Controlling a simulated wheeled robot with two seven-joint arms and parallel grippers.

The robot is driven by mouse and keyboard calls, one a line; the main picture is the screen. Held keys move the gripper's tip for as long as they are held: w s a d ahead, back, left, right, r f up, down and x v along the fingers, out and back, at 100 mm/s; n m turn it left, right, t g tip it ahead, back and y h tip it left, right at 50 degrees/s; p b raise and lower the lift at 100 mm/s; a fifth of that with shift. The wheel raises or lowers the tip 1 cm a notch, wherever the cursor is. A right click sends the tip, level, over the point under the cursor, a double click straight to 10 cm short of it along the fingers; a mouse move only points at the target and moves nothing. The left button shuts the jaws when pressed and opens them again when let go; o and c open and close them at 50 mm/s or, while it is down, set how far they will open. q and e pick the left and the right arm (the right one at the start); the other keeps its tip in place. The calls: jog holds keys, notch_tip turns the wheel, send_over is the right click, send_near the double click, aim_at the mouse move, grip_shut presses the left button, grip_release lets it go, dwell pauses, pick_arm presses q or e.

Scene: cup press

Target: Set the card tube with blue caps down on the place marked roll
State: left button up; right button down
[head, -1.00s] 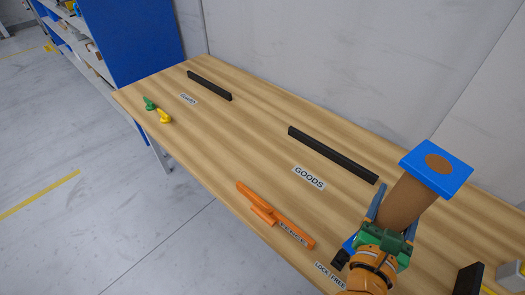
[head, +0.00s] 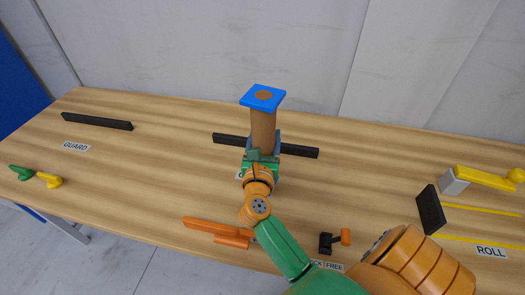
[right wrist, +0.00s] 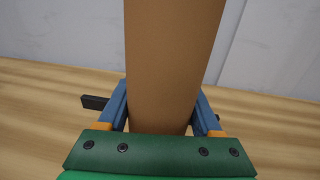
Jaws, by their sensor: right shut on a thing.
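The card tube (head: 263,130) stands roughly upright in my right gripper (head: 263,147), with a square blue cap (head: 249,97) on its top end. Its lower end is hidden behind the gripper. In the right wrist view the brown tube (right wrist: 172,60) sits between the blue fingers of my right gripper (right wrist: 160,112), which is shut on it. The place marked by the ROLL label (head: 491,251) lies at the far right, with yellow lines (head: 485,210) on the table. The tube is well left of it. My left gripper is not in view.
A black block (head: 430,209) stands at the left end of the yellow lines, near a grey block with a yellow handle (head: 482,176). A black bar (head: 300,152) lies behind the tube. An orange fence (head: 215,229) and a black-and-orange latch (head: 328,242) are near the front edge.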

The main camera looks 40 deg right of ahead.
jog(key=shift+w+f+b, duration=0.15)
jog(key=shift+f+b, duration=0.1)
jog(key=shift+f, duration=0.7)
jog(key=shift+w+f+b, duration=0.1)
jog(key=shift+f+b, duration=0.1)
jog(key=shift+f, duration=0.75)
jog(key=shift+c, duration=0.3)
grip_release()
